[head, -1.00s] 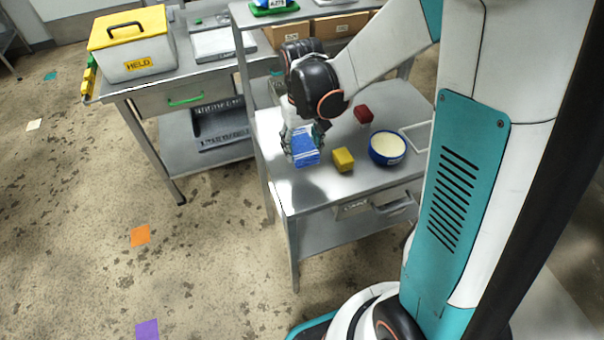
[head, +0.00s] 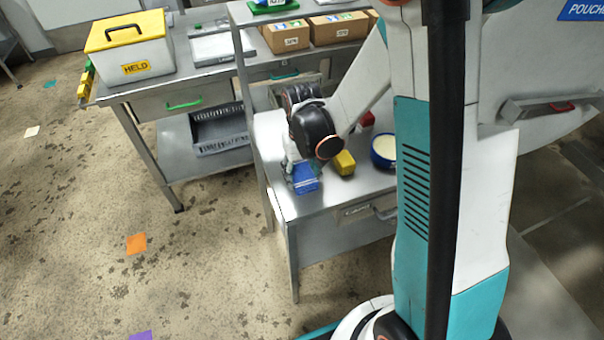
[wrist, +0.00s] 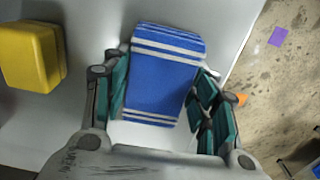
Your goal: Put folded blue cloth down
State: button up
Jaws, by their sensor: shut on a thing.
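The folded blue cloth (wrist: 160,80) has white stripes and lies between the teal finger pads of my gripper (wrist: 160,100) in the wrist view. My gripper is shut on it. In the head view, the cloth (head: 305,178) is low over the near left part of the steel table (head: 330,195), beside a yellow block. I cannot tell whether its underside touches the table.
A yellow block (head: 344,163) stands right of the cloth, also seen in the wrist view (wrist: 30,55). A blue bowl (head: 383,152) and a red block (head: 367,119) are farther right. Brown boxes (head: 287,36) sit on the shelf behind. The table's left edge is close to the cloth.

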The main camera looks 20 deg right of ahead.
aim_at(302, 174)
jog(key=shift+f, duration=0.1)
jog(key=shift+f, duration=0.15)
jog(key=o, duration=1.2)
notch_tip(302, 174, up, 13)
jog(key=p, duration=0.4)
jog(key=s+r+t, duration=0.7)
jog(key=s+r, duration=0.7)
jog(key=shift+s+r, duration=0.2)
jog(key=shift+s, duration=0.1)
